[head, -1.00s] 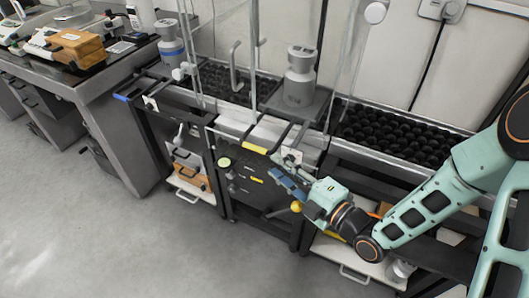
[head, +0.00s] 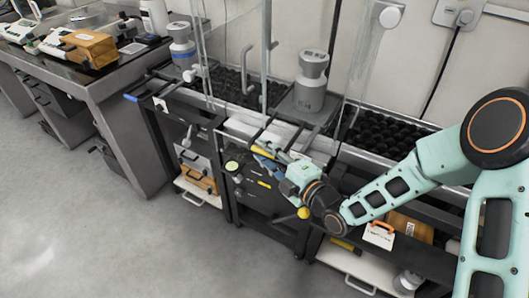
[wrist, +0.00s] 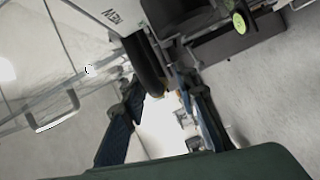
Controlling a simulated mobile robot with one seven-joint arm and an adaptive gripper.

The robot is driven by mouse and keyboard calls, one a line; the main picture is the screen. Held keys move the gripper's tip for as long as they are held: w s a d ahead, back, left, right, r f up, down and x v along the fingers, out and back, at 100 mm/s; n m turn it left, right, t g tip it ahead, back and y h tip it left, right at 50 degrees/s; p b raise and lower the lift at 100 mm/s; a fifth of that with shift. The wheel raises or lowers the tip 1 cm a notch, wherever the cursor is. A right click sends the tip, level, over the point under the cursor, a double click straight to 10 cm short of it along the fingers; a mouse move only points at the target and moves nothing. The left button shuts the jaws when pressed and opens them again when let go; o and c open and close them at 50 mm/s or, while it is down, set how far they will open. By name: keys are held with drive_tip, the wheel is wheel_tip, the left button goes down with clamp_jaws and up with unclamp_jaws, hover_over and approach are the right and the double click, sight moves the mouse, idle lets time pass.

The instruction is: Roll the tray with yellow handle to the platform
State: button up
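The tray (head: 243,130) with the yellow handle is on the rails at the middle of the bench front. Its yellow handle (head: 258,150) is mostly covered by my gripper in the head view. My gripper (head: 266,150) has its blue fingers at the handle. In the wrist view my gripper (wrist: 165,110) has its fingers apart, with a dark rounded bar (wrist: 148,68) reaching toward the gap between them. I cannot tell whether they touch it. A grey platform (head: 290,113) behind and right of the tray carries a grey cylindrical weight (head: 311,82).
Glass panels and upright rods rise behind the tray. Black knobbly beds (head: 390,138) flank the platform. A yellow ball knob (head: 303,213) is below my wrist. The floor (head: 110,235) in front is clear.

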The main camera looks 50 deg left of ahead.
sight(253, 149)
clamp_jaws()
idle(0.3)
drive_tip(key=a+b, duration=0.1)
drive_tip(key=a, duration=0.1)
drive_tip(key=s+a+b, duration=0.1)
drive_tip(key=a, duration=0.1)
drive_tip(key=shift+s+a+f+b, duration=0.1)
drive_tip(key=shift+s+a+b, duration=0.1)
drive_tip(key=shift+a+b, duration=0.2)
unclamp_jaws()
drive_tip(key=shift+d, duration=0.2)
